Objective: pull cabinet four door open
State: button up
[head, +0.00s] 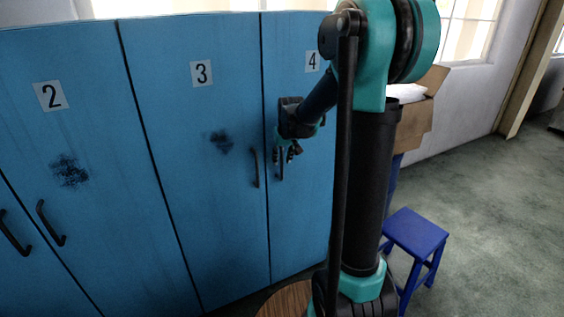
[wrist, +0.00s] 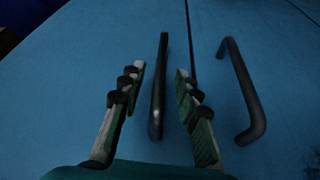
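The blue cabinet four door (head: 304,215) is closed, its front level with the door beside it. Its number label (head: 312,62) shows near the top, and my arm covers part of its right side. The dark handle of cabinet four (head: 281,168) stands upright near the door's left edge. My gripper (head: 288,154) is at this handle. In the wrist view my gripper (wrist: 159,70) is open, with the handle (wrist: 157,95) between its two fingers. Gaps show on both sides, so neither finger appears to touch it.
Cabinet three's handle (head: 255,168) is close by on the left; it also shows at the right in the wrist view (wrist: 250,100). Cabinet two (head: 60,140) is closed. A blue stool (head: 415,233), a cardboard box (head: 415,122) and a round wooden top (head: 287,302) are near my arm.

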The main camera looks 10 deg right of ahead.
jog(key=shift+x, duration=1)
jog(key=shift+c, duration=0.6)
grip_shut()
